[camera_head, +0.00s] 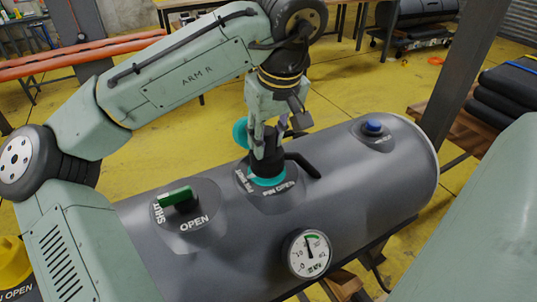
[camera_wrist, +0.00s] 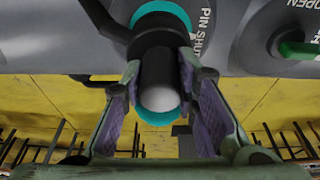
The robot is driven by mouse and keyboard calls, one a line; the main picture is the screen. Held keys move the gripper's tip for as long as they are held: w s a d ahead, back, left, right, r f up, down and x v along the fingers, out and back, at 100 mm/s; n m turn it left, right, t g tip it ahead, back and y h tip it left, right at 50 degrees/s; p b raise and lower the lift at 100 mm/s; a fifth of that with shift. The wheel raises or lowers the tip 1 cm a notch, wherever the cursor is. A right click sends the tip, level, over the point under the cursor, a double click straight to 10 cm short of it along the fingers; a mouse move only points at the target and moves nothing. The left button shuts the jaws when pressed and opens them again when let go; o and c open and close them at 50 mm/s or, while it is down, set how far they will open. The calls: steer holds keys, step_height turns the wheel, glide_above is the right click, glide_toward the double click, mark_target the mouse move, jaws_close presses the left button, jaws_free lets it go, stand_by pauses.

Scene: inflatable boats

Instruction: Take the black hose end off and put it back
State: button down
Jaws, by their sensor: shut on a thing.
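The black hose end (camera_head: 267,162) is upright on the teal valve ring (camera_head: 268,181) on top of the grey boat tube, beside the PIN SHUT and PIN OPEN lettering. Its short black hose (camera_head: 303,163) points right. My gripper (camera_head: 267,140) comes down from above and is shut on the hose end. In the wrist view, the purple-padded fingers of my gripper (camera_wrist: 163,78) stand on both sides of the hose end (camera_wrist: 157,68). The teal ring (camera_wrist: 162,14) shows beyond it. A round teal cap (camera_head: 240,133) is just left of the fingers. Finger contact is partly hidden.
On the same tube are a green handle (camera_head: 177,196) marked SHUT and OPEN, a round gauge (camera_head: 310,253) at the front, and a blue knob (camera_head: 373,126) at right. A dark post (camera_head: 457,75) rises behind the tube. Open yellow floor (camera_head: 350,80) lies behind.

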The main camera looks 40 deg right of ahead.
steer(key=shift+r, duration=2.35)
